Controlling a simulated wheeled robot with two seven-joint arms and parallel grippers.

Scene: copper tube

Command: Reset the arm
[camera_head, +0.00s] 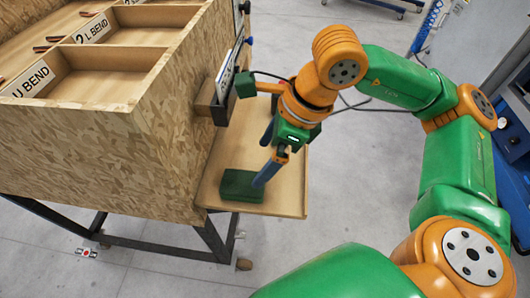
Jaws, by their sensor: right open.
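My right arm, green and orange, comes in from the right and bends down over a small wooden side shelf (287,190). My right gripper (277,158) is small in the view, hangs low over this shelf and is open. A dark green block (240,186) sits on the shelf below and left of it. A blue bar (267,172) slants between the block and the gripper; I cannot tell whether they touch. A smaller green block (245,84) shows left of my wrist, close to the bin box's side. My left gripper is not in view.
The grey floor is clear between shelf and arm.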

